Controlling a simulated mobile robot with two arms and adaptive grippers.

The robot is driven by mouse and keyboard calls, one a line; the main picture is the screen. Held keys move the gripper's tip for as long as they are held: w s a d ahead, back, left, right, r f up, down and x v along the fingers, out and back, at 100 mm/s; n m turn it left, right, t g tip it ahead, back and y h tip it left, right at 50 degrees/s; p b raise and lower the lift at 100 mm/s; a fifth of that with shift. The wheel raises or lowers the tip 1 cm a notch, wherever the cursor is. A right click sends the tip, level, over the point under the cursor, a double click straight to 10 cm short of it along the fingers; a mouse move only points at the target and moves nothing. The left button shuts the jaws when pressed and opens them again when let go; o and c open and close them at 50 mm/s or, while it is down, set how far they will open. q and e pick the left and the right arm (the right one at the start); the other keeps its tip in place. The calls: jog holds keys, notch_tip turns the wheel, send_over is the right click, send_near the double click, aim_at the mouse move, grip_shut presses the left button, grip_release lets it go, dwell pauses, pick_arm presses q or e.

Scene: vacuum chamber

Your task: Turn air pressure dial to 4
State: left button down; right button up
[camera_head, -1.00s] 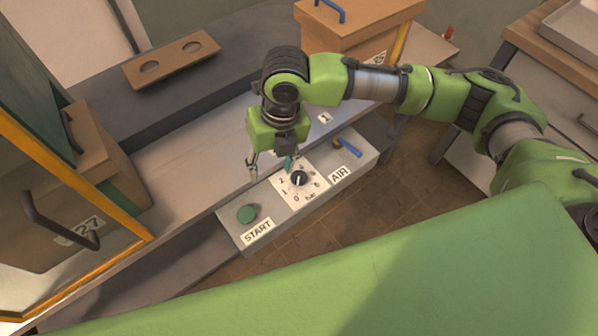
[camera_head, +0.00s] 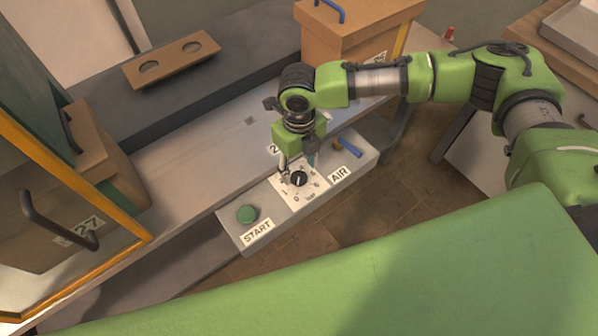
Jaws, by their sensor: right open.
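The air pressure dial is a black knob (camera_head: 299,179) on a white scale plate (camera_head: 291,197) marked in bar, set in a grey control panel (camera_head: 232,228). The knob's exact setting is too small to read. My right gripper (camera_head: 298,170) is open and points down at the dial, its fingers at the knob's far side. Whether the fingers touch the knob cannot be told. The gripper hides part of the scale's upper numbers. My left gripper is not in view.
The panel also carries a green START button (camera_head: 247,214), an AIR label (camera_head: 339,175) and a blue lever (camera_head: 349,147). A cardboard-coloured box (camera_head: 350,35) stands behind. An orange-framed door (camera_head: 140,232) with a dark handle is at left. A plate with two holes (camera_head: 172,59) lies on the ledge.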

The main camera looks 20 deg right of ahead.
aim_at(299, 177)
jog(key=shift+f, duration=1.7)
jog(key=c, duration=1.1)
